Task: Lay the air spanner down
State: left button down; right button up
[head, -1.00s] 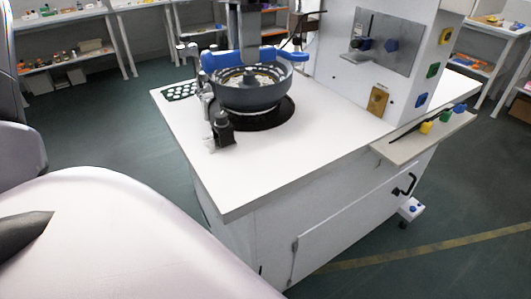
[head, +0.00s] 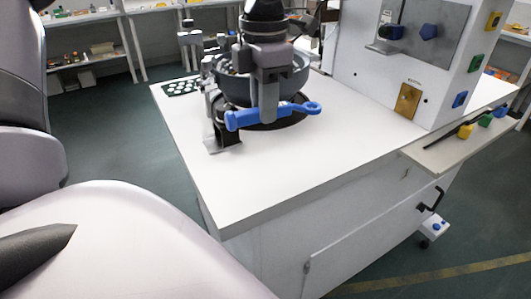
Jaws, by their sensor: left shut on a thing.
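The air spanner (head: 243,118) is blue and long, with a ring at its right end. It lies roughly level across the picture, in front of the dark round bowl (head: 232,86) on the white bench top (head: 290,165). My left gripper (head: 268,115) points down and is shut on the spanner's middle, hiding that part. I cannot tell whether the spanner touches the bench or hangs just above it. My right gripper is not in view.
A dark clamp-like fixture (head: 222,135) stands left of the spanner. A perforated plate (head: 181,87) lies at the bench's left edge. A white panel housing (head: 400,70) rises at the right. The front of the bench top is clear.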

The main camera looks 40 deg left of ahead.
aim_at(264, 169)
pick_arm(q)
notch_tip(264, 169, down, 11)
jog(key=shift+r, duration=0.1)
dwell(0.3)
jog(key=shift+b, duration=0.3)
jog(key=shift+f, duration=0.25)
jog(key=c, duration=1)
grip_release()
jog(key=shift+r, duration=0.1)
jog(key=shift+r, duration=0.1)
notch_tip(264, 169, up, 12)
jog(key=shift+r+p, duration=0.1)
jog(key=shift+p, duration=0.4)
